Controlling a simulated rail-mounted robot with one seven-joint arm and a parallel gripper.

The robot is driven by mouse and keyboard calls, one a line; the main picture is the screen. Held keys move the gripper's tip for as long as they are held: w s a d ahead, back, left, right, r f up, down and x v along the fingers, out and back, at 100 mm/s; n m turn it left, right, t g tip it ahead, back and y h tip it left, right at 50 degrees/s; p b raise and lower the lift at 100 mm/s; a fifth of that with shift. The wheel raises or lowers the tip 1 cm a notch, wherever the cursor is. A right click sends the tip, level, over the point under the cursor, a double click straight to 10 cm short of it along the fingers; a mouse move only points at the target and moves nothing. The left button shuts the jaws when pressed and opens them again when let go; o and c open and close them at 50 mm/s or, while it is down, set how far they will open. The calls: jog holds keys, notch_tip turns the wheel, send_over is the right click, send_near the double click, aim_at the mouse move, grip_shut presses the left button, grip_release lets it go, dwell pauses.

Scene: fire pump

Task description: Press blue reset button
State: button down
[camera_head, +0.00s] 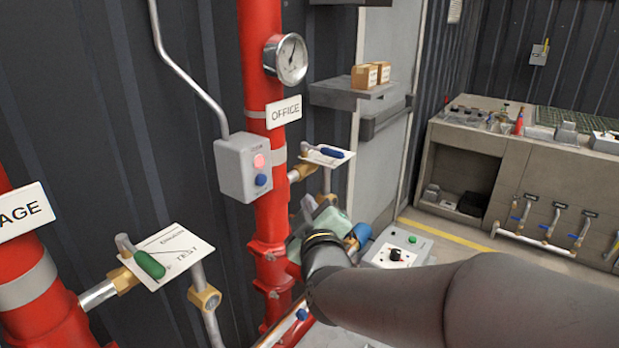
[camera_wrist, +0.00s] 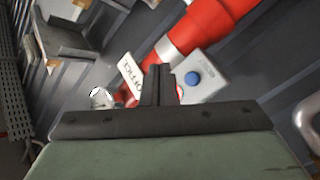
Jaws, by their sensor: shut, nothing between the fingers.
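The blue reset button (camera_head: 261,180) is on the front of a grey control box (camera_head: 232,172), below a lit red lamp (camera_head: 258,161). The box is on the left of the red OFFICE riser pipe (camera_head: 262,90). In the wrist view the blue button (camera_wrist: 193,78) shows just right of my gripper fingers (camera_wrist: 158,72), apart from them in the picture. The red lamp (camera_wrist: 180,91) is partly hidden by the fingers. My gripper is shut and empty. In the head view my gripper (camera_head: 318,215) is lower right of the box, its fingertips hard to make out.
A green-handled test valve (camera_head: 150,265) and a blue-handled valve (camera_head: 332,153) stick out from the pipes. A pressure gauge (camera_head: 290,58) and a shelf with boxes (camera_head: 350,95) are above. A panel with a black knob (camera_head: 397,254) lies beyond my arm.

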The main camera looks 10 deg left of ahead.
aim_at(267, 177)
jog(key=shift+w+r+t, duration=0.1)
jog(key=shift+r+t, duration=0.2)
jog(key=shift+r, duration=0.15)
jog(key=w+a+p, duration=0.1)
jog(key=w+a, duration=0.2)
jog(key=a, duration=0.5)
jog(key=shift+w+p, duration=0.35)
dwell(1.8)
jog(key=shift+w+a, duration=0.15)
jog(key=shift+a, duration=0.15)
jog(key=shift+w+a, duration=0.25)
jog(key=shift+a, duration=0.25)
dwell(0.7)
dwell(0.3)
jog(key=shift+s+d, duration=0.45)
jog(key=shift+d, duration=0.4)
